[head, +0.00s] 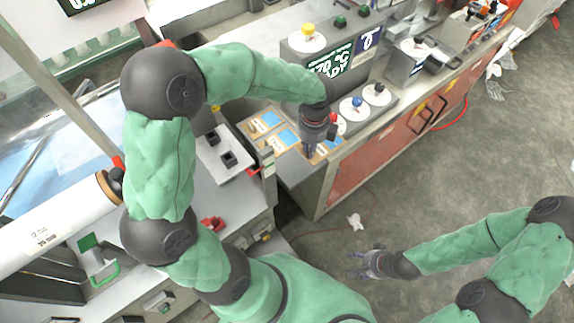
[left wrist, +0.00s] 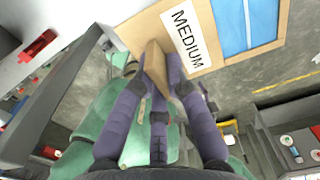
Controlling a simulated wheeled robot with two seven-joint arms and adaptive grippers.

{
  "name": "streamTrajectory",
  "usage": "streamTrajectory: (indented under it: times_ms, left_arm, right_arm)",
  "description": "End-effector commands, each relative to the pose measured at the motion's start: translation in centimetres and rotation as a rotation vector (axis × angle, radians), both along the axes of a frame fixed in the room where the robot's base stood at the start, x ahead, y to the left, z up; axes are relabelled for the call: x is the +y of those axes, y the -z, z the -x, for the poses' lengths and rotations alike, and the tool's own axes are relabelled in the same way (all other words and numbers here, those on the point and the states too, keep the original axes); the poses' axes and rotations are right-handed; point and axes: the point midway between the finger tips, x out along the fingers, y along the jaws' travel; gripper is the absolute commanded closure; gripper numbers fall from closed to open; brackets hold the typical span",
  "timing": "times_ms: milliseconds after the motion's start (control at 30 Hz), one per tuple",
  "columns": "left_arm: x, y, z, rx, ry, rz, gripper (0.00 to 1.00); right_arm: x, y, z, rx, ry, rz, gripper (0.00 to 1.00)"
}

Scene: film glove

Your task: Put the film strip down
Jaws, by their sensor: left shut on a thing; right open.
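The film strip appears to be a tan card (left wrist: 205,32) with a white label reading MEDIUM, a blue window and a brown grip block. My left gripper (left wrist: 160,70) is shut on the brown block; the fingers hide part of it. In the head view my left gripper (head: 309,147) points down at the end of the counter, with part of the tan card (head: 325,148) showing beside it. Whether the card touches the surface I cannot tell. My right gripper (head: 370,262) is open and empty over the floor at lower right.
Two similar tan cards with blue windows (head: 265,122) (head: 284,139) lie left of my left gripper. A grey control box (head: 305,50) with a yellow knob stands behind, with dials (head: 352,108) to the right. The red-fronted counter (head: 370,150) borders open floor.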

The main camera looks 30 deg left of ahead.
Motion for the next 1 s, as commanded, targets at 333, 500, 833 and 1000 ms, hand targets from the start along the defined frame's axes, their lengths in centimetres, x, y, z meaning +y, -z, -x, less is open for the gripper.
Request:
streamTrajectory:
  times_ms: [333,500,833,1000]
  left_arm:
    - [4.1,5.0,3.0,0.001,-0.002,0.0,1.0]
    - [4.7,5.8,3.4,0.001,-0.002,0.0,1.0]
    - [5.3,9.4,4.0,0.003,-0.001,0.0,1.0]
    - [5.3,9.7,3.8,-0.001,0.0,0.0,1.0]
  right_arm:
    - [0.0,2.0,0.0,0.0,0.0,0.0,0.4]
    - [0.0,2.1,0.0,0.0,0.0,0.0,0.4]
    - [0.0,3.4,0.0,0.0,0.0,0.0,0.4]
    - [0.0,3.4,0.0,0.0,0.0,0.0,0.4]
